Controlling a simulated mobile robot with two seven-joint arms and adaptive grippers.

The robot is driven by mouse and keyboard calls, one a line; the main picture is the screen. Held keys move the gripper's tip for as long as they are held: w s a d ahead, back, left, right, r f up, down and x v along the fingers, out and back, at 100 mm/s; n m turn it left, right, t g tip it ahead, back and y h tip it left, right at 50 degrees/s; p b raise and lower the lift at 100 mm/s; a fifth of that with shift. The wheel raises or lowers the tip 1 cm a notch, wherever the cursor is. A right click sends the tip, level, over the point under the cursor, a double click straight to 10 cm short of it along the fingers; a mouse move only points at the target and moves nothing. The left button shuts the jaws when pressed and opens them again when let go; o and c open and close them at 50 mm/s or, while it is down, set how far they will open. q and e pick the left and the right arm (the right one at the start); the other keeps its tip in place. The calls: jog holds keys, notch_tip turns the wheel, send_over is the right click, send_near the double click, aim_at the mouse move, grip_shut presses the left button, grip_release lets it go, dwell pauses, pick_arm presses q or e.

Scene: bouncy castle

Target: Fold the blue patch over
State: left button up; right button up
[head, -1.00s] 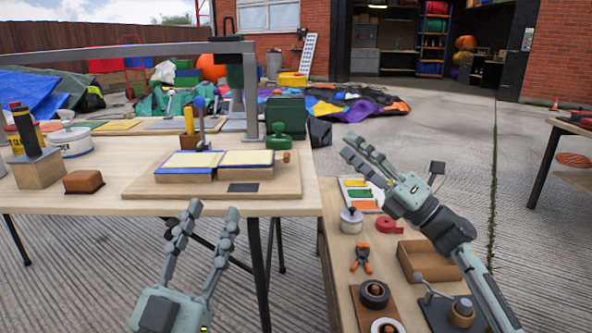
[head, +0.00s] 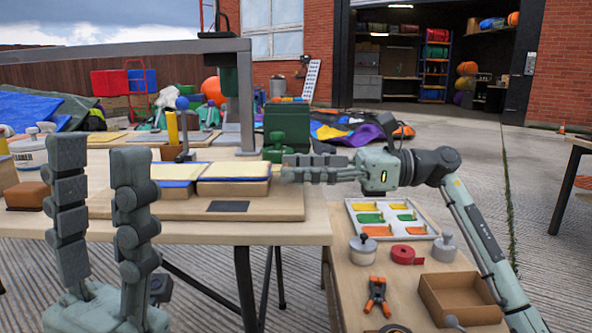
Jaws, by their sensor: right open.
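Two pale yellow-topped blocks stand side by side on a wooden board (head: 265,209) on the main table. A thin blue layer, which looks like the blue patch (head: 234,180), shows along the front under the right block's pale top. A similar blue strip (head: 176,183) edges the left block. My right gripper (head: 287,168) is open, reaching in level from the right, its fingertips beside the right block's right end. I cannot tell whether it touches. The knob there is hidden behind it. My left gripper (head: 99,157) is open and empty, pointing up in front of the table's left part.
A green press-like unit (head: 287,127) stands behind the board. A grey metal frame (head: 246,95) rises over the table. The lower side table at right holds a tray of coloured pieces (head: 390,204), red tape (head: 405,254), orange clamps (head: 376,293) and a wooden box (head: 460,300).

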jog(key=shift+a, duration=0.25)
grip_shut()
dwell(0.3)
